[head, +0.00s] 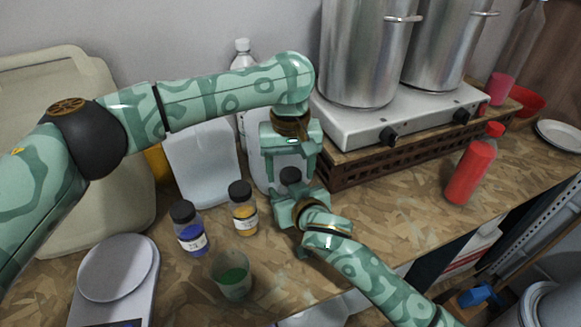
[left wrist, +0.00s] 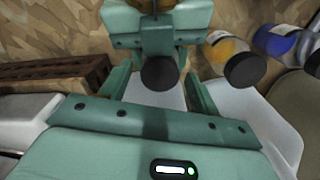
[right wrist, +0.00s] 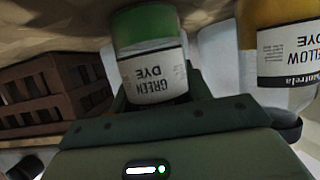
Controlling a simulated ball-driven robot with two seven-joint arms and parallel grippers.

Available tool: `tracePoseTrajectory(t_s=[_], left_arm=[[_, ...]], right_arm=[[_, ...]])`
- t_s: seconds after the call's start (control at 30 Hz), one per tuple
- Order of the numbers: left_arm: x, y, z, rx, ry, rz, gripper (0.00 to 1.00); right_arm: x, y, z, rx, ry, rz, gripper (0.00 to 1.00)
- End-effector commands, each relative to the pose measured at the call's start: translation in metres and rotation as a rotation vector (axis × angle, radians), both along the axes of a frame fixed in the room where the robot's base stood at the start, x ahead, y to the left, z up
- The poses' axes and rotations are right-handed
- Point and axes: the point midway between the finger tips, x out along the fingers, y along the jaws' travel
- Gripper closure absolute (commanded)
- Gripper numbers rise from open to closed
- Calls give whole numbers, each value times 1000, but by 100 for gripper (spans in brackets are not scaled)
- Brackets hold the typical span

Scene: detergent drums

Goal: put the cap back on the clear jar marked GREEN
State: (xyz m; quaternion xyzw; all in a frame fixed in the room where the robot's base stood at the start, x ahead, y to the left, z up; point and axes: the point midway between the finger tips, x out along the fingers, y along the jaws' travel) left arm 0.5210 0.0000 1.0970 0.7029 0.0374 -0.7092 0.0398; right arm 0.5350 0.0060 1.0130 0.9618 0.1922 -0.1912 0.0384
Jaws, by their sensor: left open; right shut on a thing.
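The clear jar marked GREEN (right wrist: 150,62) shows upside down in the right wrist view, with green dye inside. My right gripper (head: 292,208) is shut on it and holds it upright; in the head view the jar is mostly hidden by the grippers. A black cap (head: 290,175) shows at the jar's top, and it also shows in the left wrist view (left wrist: 158,73). My left gripper (head: 289,168) points down over the cap, open, with its fingers apart on either side of it. The seam between cap and jar is hidden, so I cannot tell how tightly the cap sits.
A yellow dye jar (head: 243,212) and a blue dye jar (head: 189,232), both black-capped, stand to the left. A cup of green liquid (head: 231,278) stands in front, near a scale (head: 113,275). A hotplate (head: 425,118) with pots is behind; a red bottle (head: 470,172) stands right.

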Motion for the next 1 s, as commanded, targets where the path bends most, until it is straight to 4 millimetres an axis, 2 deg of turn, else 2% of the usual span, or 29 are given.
tracePoseTrajectory(t_s=[0.13, 0.4, 0.77, 1.0], left_arm=[[1, 0, 9, -1, -2, 0, 38], [1, 0, 42, -1, -1, 0, 38], [0, 0, 46, -1, 1, -4, 41], [1, 0, 79, -2, 1, -104, 41]], right_arm=[[0, 0, -1, -1, 3, 0, 100], [0, 0, -1, -1, 3, 0, 100], [0, 0, -1, -1, 3, 0, 100], [0, 0, -1, -1, 3, 0, 100]])
